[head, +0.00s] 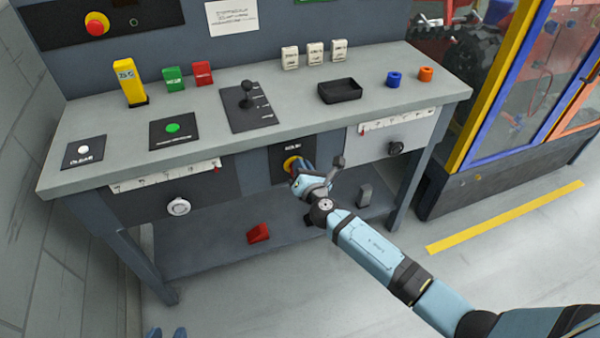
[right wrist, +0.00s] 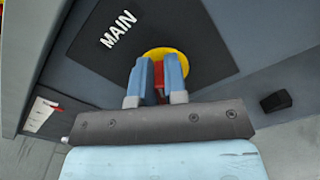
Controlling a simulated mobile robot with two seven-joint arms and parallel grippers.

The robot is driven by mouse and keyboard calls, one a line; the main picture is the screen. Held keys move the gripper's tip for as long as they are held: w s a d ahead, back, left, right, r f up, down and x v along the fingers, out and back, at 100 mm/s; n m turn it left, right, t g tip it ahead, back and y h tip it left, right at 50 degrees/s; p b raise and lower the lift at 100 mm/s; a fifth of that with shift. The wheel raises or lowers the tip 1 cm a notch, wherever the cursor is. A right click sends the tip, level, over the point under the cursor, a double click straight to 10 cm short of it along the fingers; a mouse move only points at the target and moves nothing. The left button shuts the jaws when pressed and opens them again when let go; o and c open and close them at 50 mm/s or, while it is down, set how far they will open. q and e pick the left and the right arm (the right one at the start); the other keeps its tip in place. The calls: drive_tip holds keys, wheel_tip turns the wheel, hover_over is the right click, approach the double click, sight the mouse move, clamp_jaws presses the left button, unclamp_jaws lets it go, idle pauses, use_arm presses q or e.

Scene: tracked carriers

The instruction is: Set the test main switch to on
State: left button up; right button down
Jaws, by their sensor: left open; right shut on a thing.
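The main switch (head: 290,163) is a yellow disc with a red handle, on a dark plate on the bench's front below the worktop. In the right wrist view the switch (right wrist: 163,52) sits beside the white word MAIN. My right gripper (head: 299,169) is at the switch; its blue fingers (right wrist: 157,66) are shut on the red handle (right wrist: 158,76), one on each side. The fingers hide much of the handle, and I cannot tell its on or off position.
The worktop (head: 210,140) holds a lever (head: 247,95), a black tray (head: 340,91), and several coloured blocks and buttons. Drawer-like panels with scales flank the switch. A red wedge (head: 258,233) lies on the lower shelf. Open floor lies in front.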

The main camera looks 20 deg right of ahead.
use_arm(q)
drive_tip(key=w+d+r+t+h+b, duration=0.2)
drive_tip(key=d+r+t+b, duration=0.1)
drive_tip(key=r+b, duration=0.2)
drive_tip(key=shift+w+b, duration=0.15)
drive_tip(key=shift+b, duration=0.15)
use_arm(e)
drive_tip(key=m, duration=0.3)
drive_tip(key=f+m, duration=0.1)
drive_tip(key=m, duration=0.3)
drive_tip(key=d+f+m, duration=0.1)
drive_tip(key=m, duration=0.3)
use_arm(q)
drive_tip(key=shift+d, duration=0.1)
use_arm(e)
drive_tip(key=shift+m, duration=0.3)
use_arm(q)
drive_tip(key=shift+r, duration=0.3)
use_arm(e)
drive_tip(key=c, duration=1.2)
unclamp_jaws()
drive_tip(key=shift+o, duration=0.2)
use_arm(q)
drive_tip(key=shift+f, duration=0.15)
use_arm(e)
drive_tip(key=shift+s, duration=0.1)
